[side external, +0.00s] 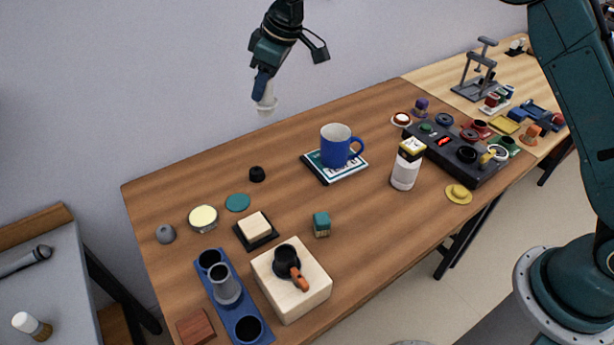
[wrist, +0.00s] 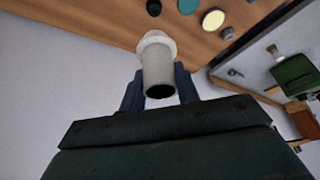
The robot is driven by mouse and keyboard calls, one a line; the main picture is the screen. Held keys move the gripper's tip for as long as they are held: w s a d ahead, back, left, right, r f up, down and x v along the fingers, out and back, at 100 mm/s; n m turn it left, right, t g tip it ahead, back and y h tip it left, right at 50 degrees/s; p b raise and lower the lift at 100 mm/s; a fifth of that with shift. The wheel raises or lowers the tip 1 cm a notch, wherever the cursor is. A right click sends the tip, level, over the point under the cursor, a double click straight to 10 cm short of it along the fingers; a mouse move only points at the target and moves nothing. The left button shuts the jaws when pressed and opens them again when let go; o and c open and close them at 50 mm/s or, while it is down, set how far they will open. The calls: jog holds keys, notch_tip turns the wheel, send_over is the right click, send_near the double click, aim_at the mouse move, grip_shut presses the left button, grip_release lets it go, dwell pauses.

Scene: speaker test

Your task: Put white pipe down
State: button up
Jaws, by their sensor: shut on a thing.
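My gripper (side external: 261,86) is shut on a white pipe (side external: 267,101) and holds it in the air above the back edge of the wooden table (side external: 300,142). In the wrist view the pipe (wrist: 157,68) is a short whitish tube with a wider, paler rim at its far end and a dark opening facing the camera. The blue fingers of my gripper (wrist: 158,92) are on both sides of it. The pipe is apart from the table and touches nothing else that I can see.
A blue mug (side external: 336,148) stands on a book (side external: 322,174) at the middle. A blue rack (side external: 228,302) with a grey cup (side external: 224,285) and a pale wooden block (side external: 300,300) stand at the front left. A white bottle (side external: 405,168) stands right of the mug. The table's back left is mostly clear.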

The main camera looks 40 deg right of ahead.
jog(key=w+d+m+t+h, duration=0.1)
jog(key=w+d+m, duration=0.3)
jog(key=d, duration=1.4)
jog(key=w+d+m+h, duration=0.2)
jog(key=w+d+m, duration=0.25)
jog(key=d, duration=1.25)
notch_tip(320, 180, down, 16)
jog(key=shift+w+f, duration=0.15)
jog(key=shift+f, duration=0.1)
jog(key=shift+f, duration=2.1)
jog(key=shift+f, duration=0.15)
jog(key=o, duration=1)
jog(key=shift+c, duration=0.2)
